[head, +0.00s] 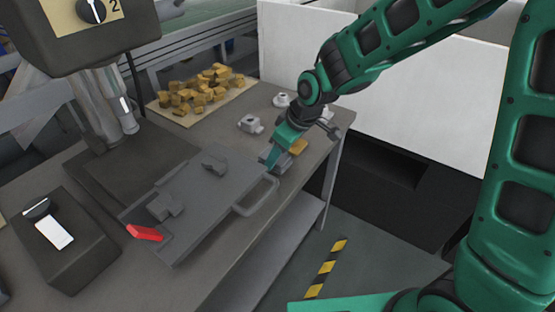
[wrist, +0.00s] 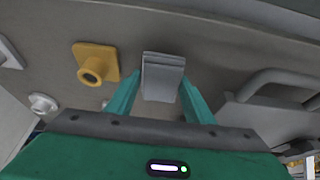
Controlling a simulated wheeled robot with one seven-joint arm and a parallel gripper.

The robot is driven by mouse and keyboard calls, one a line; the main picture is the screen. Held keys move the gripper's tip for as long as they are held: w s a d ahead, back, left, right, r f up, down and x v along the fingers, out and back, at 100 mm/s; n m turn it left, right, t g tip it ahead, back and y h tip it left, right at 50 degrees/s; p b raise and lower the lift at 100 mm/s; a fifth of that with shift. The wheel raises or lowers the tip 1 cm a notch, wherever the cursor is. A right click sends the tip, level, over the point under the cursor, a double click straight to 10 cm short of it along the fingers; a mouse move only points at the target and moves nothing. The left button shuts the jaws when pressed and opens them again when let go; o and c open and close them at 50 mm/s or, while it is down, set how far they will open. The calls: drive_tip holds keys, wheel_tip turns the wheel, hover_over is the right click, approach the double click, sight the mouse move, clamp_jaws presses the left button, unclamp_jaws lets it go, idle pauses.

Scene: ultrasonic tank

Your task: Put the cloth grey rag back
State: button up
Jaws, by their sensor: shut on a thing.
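My gripper (head: 275,154) is low over the right end of the workbench, just beyond the grey plate's handle. In the wrist view, its two green fingers (wrist: 160,92) are on either side of a grey folded piece, which looks like the grey rag (wrist: 162,70), and are shut on it. The rag's upper edge lies against the bench surface in that view; I cannot tell whether it touches the bench.
A yellow flanged part (head: 299,146) is close beside my gripper; it also shows in the wrist view (wrist: 95,63). The grey plate with a handle (head: 205,200) and red lever (head: 145,233) lies left. Several yellow pieces (head: 200,90) lie behind. A grey part (head: 250,124) stands nearby.

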drive_tip(key=shift+f, duration=1)
drive_tip(key=o, duration=1.1)
drive_tip(key=shift+f, duration=0.1)
drive_tip(key=v, duration=1.2)
drive_tip(key=shift+d, duration=0.2)
